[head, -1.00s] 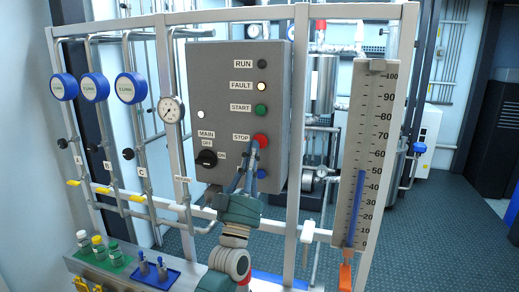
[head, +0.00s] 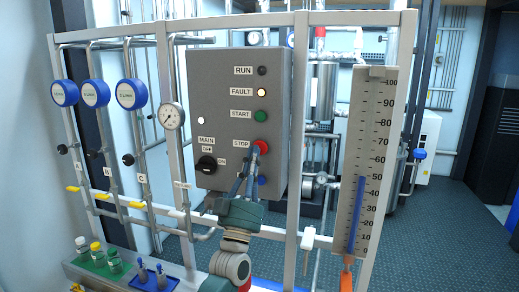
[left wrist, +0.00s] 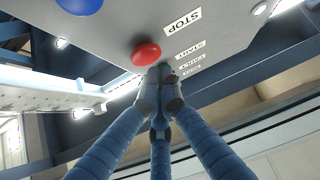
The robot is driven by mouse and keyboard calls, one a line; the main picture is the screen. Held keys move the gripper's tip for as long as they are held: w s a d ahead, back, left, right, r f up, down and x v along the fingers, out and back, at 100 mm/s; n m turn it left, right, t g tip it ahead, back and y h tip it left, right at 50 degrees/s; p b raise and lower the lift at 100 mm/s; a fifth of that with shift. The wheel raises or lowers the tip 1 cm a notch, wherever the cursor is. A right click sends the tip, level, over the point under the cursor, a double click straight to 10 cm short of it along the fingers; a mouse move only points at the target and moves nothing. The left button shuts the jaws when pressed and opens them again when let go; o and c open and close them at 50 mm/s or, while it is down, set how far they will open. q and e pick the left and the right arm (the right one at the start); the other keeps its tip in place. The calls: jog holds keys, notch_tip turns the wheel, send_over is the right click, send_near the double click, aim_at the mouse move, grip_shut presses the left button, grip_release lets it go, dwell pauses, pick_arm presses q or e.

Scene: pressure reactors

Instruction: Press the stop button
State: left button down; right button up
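The red stop button (head: 261,146) is on the grey control panel (head: 215,100), beside its STOP label. It also shows in the left wrist view (left wrist: 145,53). My left gripper (head: 252,154) is in front of the panel with its fingertips right at the lower left of the button. In the left wrist view the blue fingers meet at their grey tips (left wrist: 159,85), holding nothing, close beside the red button. I cannot tell whether they touch it. My right gripper is not in view.
The green START button (head: 261,116), lit FAULT lamp (head: 262,92) and dark RUN lamp (head: 262,70) sit above. A black MAIN switch (head: 206,164) is at the left. A level gauge (head: 363,160) stands to the right.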

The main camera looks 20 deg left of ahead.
pick_arm(q)
jog(key=shift+w, duration=0.15)
dwell(0.5)
jog(key=shift+w, duration=0.3)
jog(key=shift+w+b, duration=0.45)
jog(key=shift+b, duration=0.15)
dwell(0.5)
jog(key=shift+s, duration=0.1)
jog(key=shift+s+p, duration=0.55)
jog(key=shift+s, duration=0.25)
